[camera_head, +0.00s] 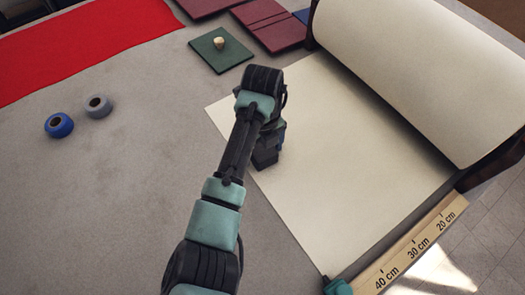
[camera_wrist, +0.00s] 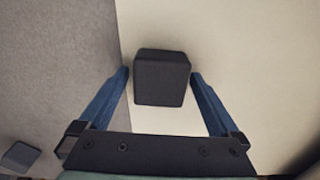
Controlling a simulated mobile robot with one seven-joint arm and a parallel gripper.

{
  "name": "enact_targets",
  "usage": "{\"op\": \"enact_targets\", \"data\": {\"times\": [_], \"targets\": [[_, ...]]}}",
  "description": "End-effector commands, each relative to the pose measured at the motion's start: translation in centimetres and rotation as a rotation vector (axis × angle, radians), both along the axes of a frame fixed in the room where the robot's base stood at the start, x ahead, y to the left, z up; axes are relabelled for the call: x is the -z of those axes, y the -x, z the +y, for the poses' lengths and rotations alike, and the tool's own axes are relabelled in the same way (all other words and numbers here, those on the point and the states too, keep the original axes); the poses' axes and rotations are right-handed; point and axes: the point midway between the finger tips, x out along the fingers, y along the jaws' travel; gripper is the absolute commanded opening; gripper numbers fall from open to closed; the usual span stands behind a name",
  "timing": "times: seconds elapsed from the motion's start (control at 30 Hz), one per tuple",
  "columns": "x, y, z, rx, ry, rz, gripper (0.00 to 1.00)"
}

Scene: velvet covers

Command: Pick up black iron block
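A black block (camera_wrist: 162,78) is in the wrist view, between the two blue fingers of my gripper (camera_wrist: 160,74). The fingertips are on its left and right sides, with a thin gap showing on the left and very little on the right. The block is at the edge of the cream sheet (camera_head: 340,180). A second dark block (camera_wrist: 20,156) lies on the grey surface at the lower left of the wrist view.
A large cream roll (camera_head: 420,70) stands at the right, with a wooden ruler (camera_head: 410,250) along the front edge. Blue (camera_head: 59,125) and grey (camera_head: 98,107) tape rolls lie at the left. A green board (camera_head: 215,55) with a small knob and red covers (camera_head: 270,22) lie behind.

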Motion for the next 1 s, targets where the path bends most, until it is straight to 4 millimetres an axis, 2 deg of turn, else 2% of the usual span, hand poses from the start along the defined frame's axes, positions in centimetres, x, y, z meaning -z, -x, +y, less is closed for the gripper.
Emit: {"op": "enact_targets", "data": {"times": [0.03, 0.07, 0.5, 0.53, 0.87, 1.0], "targets": [[0.0, 0.0, 0.0, 0.000, 0.000, 0.000, 0.87], [0.0, 0.0, 0.0, 0.000, 0.000, 0.000, 0.82], [-0.1, 0.0, 0.0, 0.000, 0.000, -0.001, 0.03], [-0.1, 0.0, 0.0, 0.000, 0.000, -0.001, 0.00], [-0.3, -0.2, 0.0, 0.000, 0.000, -0.006, 0.00], [-1.1, -0.3, 0.0, 0.000, 0.000, -0.009, 0.00]]}}
